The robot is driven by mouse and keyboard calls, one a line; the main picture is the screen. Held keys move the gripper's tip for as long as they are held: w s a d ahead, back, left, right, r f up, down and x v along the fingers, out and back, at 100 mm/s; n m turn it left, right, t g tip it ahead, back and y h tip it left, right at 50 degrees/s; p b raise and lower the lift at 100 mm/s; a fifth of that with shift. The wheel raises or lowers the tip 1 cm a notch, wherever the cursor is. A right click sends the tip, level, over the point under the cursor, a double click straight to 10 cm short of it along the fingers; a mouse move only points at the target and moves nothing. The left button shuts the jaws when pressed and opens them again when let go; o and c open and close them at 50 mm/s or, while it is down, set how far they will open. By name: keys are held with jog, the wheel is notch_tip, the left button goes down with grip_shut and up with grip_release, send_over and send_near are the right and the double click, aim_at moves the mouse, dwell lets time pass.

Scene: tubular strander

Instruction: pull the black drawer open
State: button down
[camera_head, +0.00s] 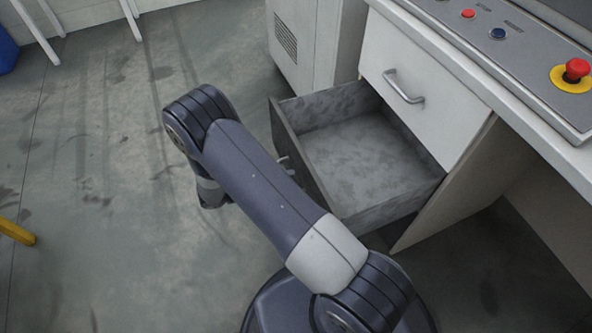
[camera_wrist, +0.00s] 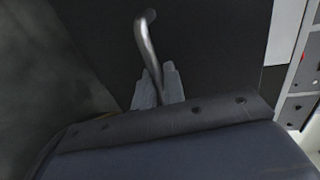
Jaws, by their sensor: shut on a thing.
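The black drawer (camera_head: 300,162) stands pulled out below a white drawer, its grey inside empty and open to view in the head view. Its dark front panel (camera_wrist: 205,50) fills much of the wrist view. A curved metal handle (camera_wrist: 147,45) is fixed on that front. My gripper (camera_wrist: 158,90) is shut on the lower end of the handle. In the head view my arm hides most of the gripper and the handle, with only a small bit showing by the drawer front.
A white drawer (camera_head: 435,95) with a metal handle is closed above. The control panel (camera_head: 520,45) has a red emergency button (camera_head: 577,69). A grey cabinet (camera_head: 312,40) stands behind. A yellow bar (camera_head: 17,232) is at the left. The floor left of the drawer is clear.

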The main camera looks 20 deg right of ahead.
jog(key=shift+a, duration=0.1)
jog(key=c, duration=1.6)
grip_release()
jog(key=shift+c, duration=0.2)
jog(key=shift+a, duration=0.1)
jog(key=p+v, duration=0.2)
jog(key=v, duration=0.8)
jog(key=shift+a, duration=0.3)
jog(key=shift+s, duration=0.1)
jog(key=shift+b+x, duration=1.05)
jog(key=shift+x, duration=4.55)
